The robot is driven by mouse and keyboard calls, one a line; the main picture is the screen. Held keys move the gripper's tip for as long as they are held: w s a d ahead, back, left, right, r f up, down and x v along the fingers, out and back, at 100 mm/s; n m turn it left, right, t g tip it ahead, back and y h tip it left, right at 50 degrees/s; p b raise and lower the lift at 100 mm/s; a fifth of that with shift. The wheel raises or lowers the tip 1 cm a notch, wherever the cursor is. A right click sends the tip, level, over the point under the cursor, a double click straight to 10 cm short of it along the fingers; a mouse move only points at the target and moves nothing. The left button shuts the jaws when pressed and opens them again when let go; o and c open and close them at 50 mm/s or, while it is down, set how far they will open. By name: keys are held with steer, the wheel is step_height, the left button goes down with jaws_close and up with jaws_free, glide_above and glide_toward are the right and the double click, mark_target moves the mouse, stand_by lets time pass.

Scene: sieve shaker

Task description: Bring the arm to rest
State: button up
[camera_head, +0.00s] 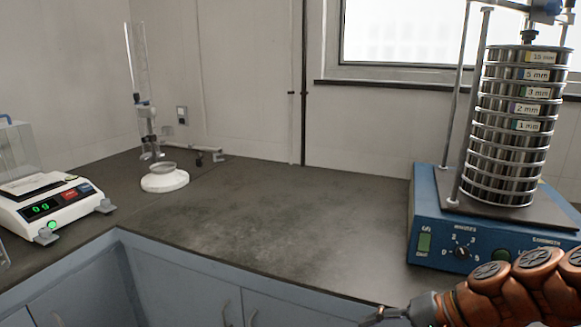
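My copper-coloured arm reaches in from the lower right corner. My gripper (376,317) is at its left end, at the bottom edge of the picture, in front of the counter's front edge and left of the sieve shaker. Only a small dark part of the gripper shows and the rest is cut off by the frame. I cannot tell whether its fingers are open or shut, and I see nothing held in it. The sieve shaker (430,205) has a blue base with a dial, and a stack of metal sieves (510,125) stands upright on it between rods.
The dark counter (270,215) is clear in the middle. A white balance (55,205) reading 0 g stands at the left. A glass column on a stand with a round white base (164,181) stands at the back left. Blue cabinets (185,280) are below; a window is behind.

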steer(key=s+a+f+n+g+h, duration=0.2)
steer(key=s, duration=0.4)
steer(key=s+a+f+n+g+h, duration=0.2)
steer(key=s+h, duration=0.1)
steer(key=s, duration=0.3)
steer(key=s+d+f+n+g+h, duration=0.1)
steer(key=s+d+n+g+h, duration=0.1)
steer(key=s+d+h, duration=0.5)
step_height(320, 180, up, 20)
steer(key=s+a+t+y+p, duration=0.1)
steer(key=y+p, duration=0.1)
steer(key=p, duration=1.7)
steer(key=shift+a, duration=0.25)
